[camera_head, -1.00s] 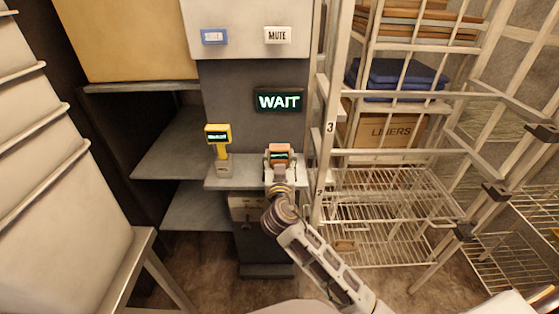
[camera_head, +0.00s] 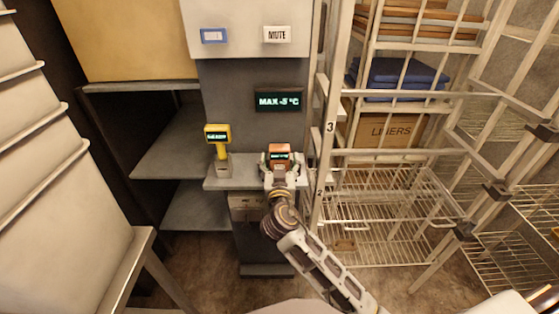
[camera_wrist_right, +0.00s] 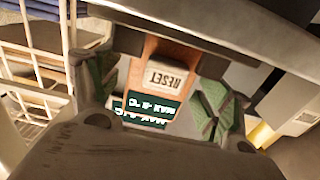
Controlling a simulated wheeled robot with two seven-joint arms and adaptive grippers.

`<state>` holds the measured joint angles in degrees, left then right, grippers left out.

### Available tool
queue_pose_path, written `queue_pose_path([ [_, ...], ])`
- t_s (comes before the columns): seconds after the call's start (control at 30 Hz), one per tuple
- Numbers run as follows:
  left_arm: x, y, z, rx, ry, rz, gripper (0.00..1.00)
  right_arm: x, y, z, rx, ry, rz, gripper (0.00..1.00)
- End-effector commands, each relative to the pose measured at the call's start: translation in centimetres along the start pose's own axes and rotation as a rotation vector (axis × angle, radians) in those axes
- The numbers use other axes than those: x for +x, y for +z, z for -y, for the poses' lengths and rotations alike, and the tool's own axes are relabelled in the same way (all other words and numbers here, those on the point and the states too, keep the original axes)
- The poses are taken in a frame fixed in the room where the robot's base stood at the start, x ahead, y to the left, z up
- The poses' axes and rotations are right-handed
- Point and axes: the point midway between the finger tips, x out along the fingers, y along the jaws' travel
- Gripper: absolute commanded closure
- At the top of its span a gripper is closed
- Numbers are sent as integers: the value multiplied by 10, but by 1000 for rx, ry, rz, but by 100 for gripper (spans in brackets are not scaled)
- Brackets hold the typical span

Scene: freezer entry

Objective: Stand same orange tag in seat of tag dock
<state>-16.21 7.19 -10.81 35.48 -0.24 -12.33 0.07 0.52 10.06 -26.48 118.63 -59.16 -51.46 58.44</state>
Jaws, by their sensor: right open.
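The orange tag (camera_head: 279,151) stands at the front of the small grey ledge, upright as far as I can tell, with a dark lit screen. In the right wrist view the orange tag (camera_wrist_right: 141,72) shows a RESET label and green-white text. My right gripper (camera_head: 281,161) is open around it. Its green finger pads lie on either side, with a gap to the tag. The seat of the tag dock is hidden behind the tag and gripper, so I cannot tell how the tag sits in it. My left gripper is out of view.
A yellow device (camera_head: 217,138) stands in a grey holder left of the tag. A display (camera_head: 278,100) on the column reads MAX -5 °C, below a MUTE label (camera_head: 277,34). A wire rack (camera_head: 331,120) stands close on the right. The ledge (camera_head: 243,172) is bare between the devices.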

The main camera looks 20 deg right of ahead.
Motion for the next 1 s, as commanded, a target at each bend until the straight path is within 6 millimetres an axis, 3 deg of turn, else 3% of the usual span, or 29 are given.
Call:
queue_pose_path([
  [0.07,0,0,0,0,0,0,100,-9,6,2,2,-3,13,19],
  [1.0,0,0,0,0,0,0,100,-95,2,-1,2,2,4,19],
])
